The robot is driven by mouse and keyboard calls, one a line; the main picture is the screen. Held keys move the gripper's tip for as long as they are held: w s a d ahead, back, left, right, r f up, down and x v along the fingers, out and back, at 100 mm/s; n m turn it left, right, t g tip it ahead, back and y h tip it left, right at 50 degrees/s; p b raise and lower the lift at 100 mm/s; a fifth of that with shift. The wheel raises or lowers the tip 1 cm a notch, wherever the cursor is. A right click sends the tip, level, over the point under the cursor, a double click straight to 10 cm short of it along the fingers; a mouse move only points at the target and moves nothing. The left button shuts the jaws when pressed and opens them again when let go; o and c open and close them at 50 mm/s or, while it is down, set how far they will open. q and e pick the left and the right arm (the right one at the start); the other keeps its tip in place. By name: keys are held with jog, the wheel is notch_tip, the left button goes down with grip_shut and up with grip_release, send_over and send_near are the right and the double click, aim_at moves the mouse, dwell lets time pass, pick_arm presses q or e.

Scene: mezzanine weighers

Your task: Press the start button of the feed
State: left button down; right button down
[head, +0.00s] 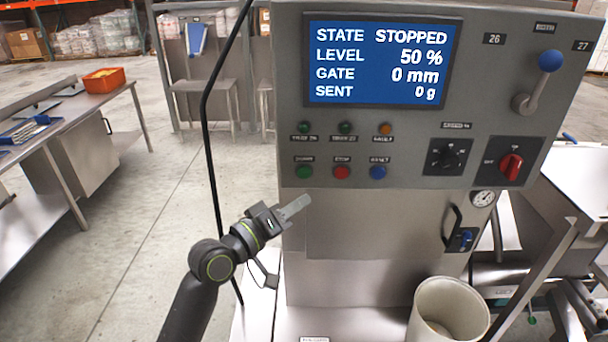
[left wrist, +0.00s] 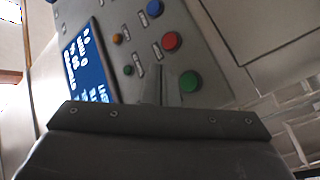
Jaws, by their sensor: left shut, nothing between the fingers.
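The feed's grey control panel (head: 290,120) shows a blue screen (head: 380,60) reading STOPPED, level 50 %, gate 0 mm, sent 0 g. The green start button (head: 304,172) is at the left of the lower row, beside the red stop button (head: 342,172) and a blue button (head: 378,172). My left gripper (head: 298,206) is shut and empty, its tip just below the green button in the head view. In the left wrist view, the green button (left wrist: 190,82) is close to the fingertips (left wrist: 166,82). Contact with it cannot be told. My right gripper is out of view.
Three indicator lamps sit above the buttons, one of them orange (head: 385,129). A red switch (head: 511,166) and a blue-knobbed lever (head: 550,61) are at the panel's right. A pale bucket (head: 448,287) stands below. A black cable hangs left of the panel.

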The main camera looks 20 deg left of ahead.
aim_at(311, 173)
pick_arm(q)
jog(key=shift+w+a+b, duration=0.35)
jog(key=shift+w+b, duration=0.05)
jog(key=shift+w, duration=0.75)
jog(key=shift+w+a+b, duration=0.3)
jog(key=shift+w+b, duration=0.05)
jog(key=shift+w, duration=0.75)
jog(key=shift+w+a+b, duration=0.35)
jog(key=shift+w+b, duration=0.05)
jog(key=shift+w, duration=0.75)
jog(key=shift+w, duration=0.15)
jog(key=shift+w+a, duration=0.1)
jog(key=shift+w, duration=0.15)
jog(key=shift+w+a+b, duration=0.1)
jog(key=shift+w+b, duration=0.25)
jog(key=shift+w, duration=0.05)
jog(key=shift+s, duration=0.15)
jog(key=shift+s+d+p, duration=0.2)
jog(key=shift+s+p, duration=0.25)
jog(key=shift+s, duration=0.25)
